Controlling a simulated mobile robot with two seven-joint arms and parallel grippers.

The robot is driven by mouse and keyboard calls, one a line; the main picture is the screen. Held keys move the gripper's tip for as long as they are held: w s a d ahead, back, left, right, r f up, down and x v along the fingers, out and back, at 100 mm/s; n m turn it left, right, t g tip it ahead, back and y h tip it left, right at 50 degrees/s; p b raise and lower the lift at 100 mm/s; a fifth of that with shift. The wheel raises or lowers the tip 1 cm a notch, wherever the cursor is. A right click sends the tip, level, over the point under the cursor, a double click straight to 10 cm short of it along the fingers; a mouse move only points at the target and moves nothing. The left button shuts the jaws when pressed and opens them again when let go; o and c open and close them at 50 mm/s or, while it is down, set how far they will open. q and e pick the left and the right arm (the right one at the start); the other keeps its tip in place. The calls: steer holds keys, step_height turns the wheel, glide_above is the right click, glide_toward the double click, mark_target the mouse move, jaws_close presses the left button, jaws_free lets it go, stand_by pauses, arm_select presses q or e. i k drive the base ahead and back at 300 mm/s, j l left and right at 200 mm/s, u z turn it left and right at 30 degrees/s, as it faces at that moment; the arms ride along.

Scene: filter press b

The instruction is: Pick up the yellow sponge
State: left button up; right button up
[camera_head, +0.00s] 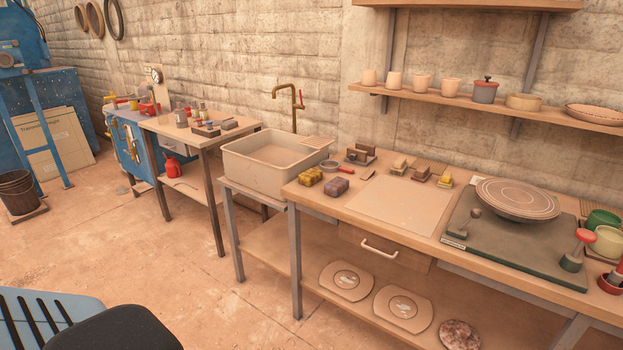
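The yellow sponge (311,176) is a small block with a yellow body and darker patches. It lies on the left end of the wooden workbench (312,200), just right of the sink basin. A similar purple sponge (337,187) lies close to its right, toward the bench's front edge. The two look slightly apart. Neither of my grippers is in view, and nothing covers the yellow sponge.
The beige sink basin (262,178) stands left of the bench. Open floor (190,290) lies in front.

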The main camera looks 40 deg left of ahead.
mark_target(309, 178)
steer(key=u, duration=1.35)
